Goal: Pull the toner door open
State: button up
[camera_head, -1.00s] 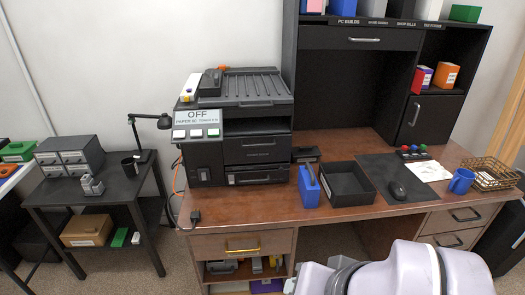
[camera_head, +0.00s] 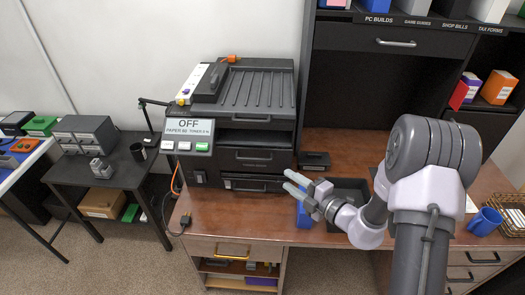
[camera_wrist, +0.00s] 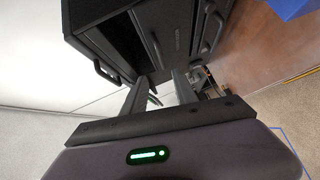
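The black printer (camera_head: 242,125) stands on the wooden desk. Its front has an upper panel with a handle (camera_head: 253,158) and a lower panel with a handle (camera_head: 258,185). I cannot tell for certain which is the toner door. Both look closed. Its display (camera_head: 188,127) reads OFF, with a paper and toner line below. My gripper (camera_head: 289,182) is in front of the printer's right side, its fingers pointing left. In the wrist view my gripper (camera_wrist: 160,88) is open and empty, and the printer (camera_wrist: 140,40) lies beyond the fingertips, its handles apart from them.
A blue holder (camera_head: 304,213) and a black tray (camera_head: 350,188) sit partly behind my arm on the desk. A dark side table (camera_head: 118,172) is to the left. Open floor lies before it.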

jog(key=b, duration=0.3)
send_over(254, 164)
jog(key=s+d, duration=0.2)
jog(key=s, duration=0.3)
notch_tip(254, 164, down, 2)
jog(key=f, duration=0.1)
jog(key=shift+w+a+r, duration=0.3)
jog(key=shift+w+a, duration=0.05)
jog(key=shift+a, duration=0.05)
grip_shut()
